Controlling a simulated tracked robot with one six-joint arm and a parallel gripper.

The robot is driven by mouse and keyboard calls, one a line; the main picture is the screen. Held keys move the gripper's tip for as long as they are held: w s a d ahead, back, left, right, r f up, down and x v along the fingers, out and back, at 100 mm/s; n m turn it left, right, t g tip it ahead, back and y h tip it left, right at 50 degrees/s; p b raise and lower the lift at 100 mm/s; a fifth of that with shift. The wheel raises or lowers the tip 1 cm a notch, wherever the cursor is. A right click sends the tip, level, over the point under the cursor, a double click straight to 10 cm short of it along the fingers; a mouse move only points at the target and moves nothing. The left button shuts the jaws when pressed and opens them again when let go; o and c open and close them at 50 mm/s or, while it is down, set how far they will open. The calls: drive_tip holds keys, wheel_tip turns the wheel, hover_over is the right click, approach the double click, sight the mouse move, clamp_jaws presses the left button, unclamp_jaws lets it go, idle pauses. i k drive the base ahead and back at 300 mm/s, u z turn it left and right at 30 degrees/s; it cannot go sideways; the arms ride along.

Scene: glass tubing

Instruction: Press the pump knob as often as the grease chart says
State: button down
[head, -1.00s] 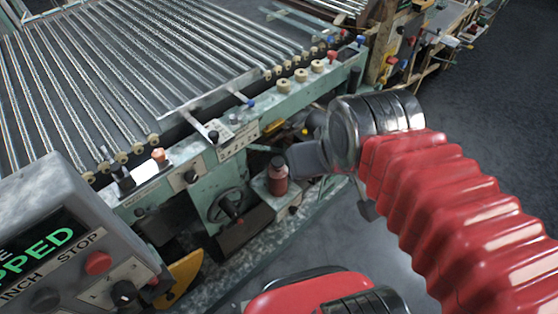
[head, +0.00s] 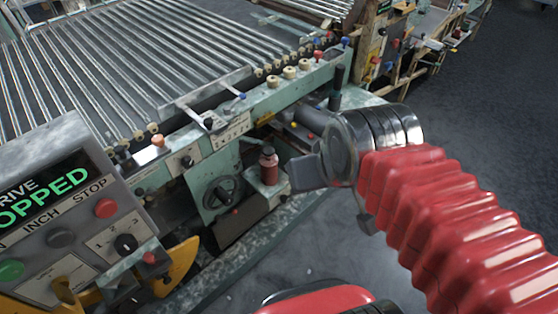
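A small dark red container with a dark top (head: 268,166), perhaps the pump with its knob, stands upright on a ledge low on the green machine's side. My gripper (head: 325,185), at the end of the red bellows-covered arm, is just right of it in the picture. A grey block-like part of the gripper points toward the container, with a gap between them in the picture. I cannot tell the distance in depth or whether the fingers are open. A pale marked plate (head: 232,130) is on the machine's rail; its print is too small to read, and I cannot identify a grease chart.
A control box (head: 62,215) at the left has a display ending in "OPPED", a red stop button (head: 106,207) and a green button (head: 10,270). A handwheel (head: 224,192) is left of the container. The roller bed (head: 150,65) lies behind. Grey floor at right is clear.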

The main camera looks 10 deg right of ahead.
sight(267, 151)
drive_tip(key=k, duration=0.15)
drive_tip(key=u, duration=0.7)
drive_tip(key=i, duration=0.6)
drive_tip(key=u, duration=0.25)
